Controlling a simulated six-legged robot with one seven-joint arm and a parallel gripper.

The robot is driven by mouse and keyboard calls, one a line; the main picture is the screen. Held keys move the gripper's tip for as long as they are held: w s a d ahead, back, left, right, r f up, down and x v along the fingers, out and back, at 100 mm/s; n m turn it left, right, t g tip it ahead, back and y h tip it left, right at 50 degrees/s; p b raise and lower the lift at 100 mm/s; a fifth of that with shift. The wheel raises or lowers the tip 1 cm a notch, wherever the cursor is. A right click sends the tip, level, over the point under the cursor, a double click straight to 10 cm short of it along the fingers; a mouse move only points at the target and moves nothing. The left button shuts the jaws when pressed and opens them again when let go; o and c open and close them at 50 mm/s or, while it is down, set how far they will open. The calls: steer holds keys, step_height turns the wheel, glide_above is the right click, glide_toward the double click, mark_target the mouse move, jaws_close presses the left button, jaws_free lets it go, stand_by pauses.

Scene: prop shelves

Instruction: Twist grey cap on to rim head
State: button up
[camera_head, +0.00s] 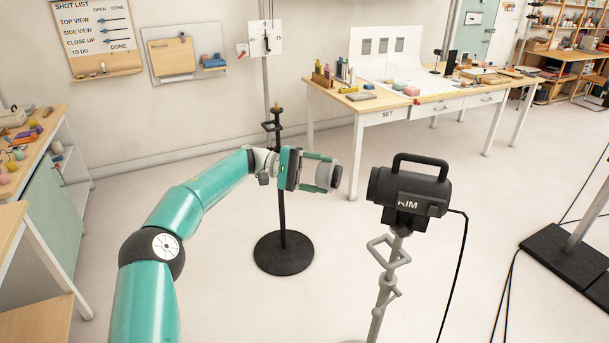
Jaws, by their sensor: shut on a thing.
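The rim head (408,190) is a black lamp with a top handle and the letters "RIM" partly visible on its side. It stands on a grey stand in the middle right, its left end facing my gripper. My gripper (318,173) is to the left of the lamp, level with it, and shut on the grey cap (327,174). The cap is a short grey disc with a darker edge, held on its side and facing right. A clear gap separates the cap from the lamp's left end. The lamp's front opening is hidden from this view.
A black stand (283,200) with a round base rises just behind my gripper. A black cable (455,270) hangs from the lamp's right side. A table marked SET (388,114) with props stands behind. A cabinet (50,210) is at left. The floor between is open.

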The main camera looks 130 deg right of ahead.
steer(key=x, duration=0.6)
steer(key=shift+a, duration=0.25)
stand_by(0.3)
steer(key=shift+s+a, duration=0.2)
stand_by(1.0)
steer(key=shift+x, duration=0.95)
stand_by(2.8)
steer(key=shift+a+m, duration=0.1)
steer(key=shift+m, duration=1.2)
steer(key=shift+m, duration=1.5)
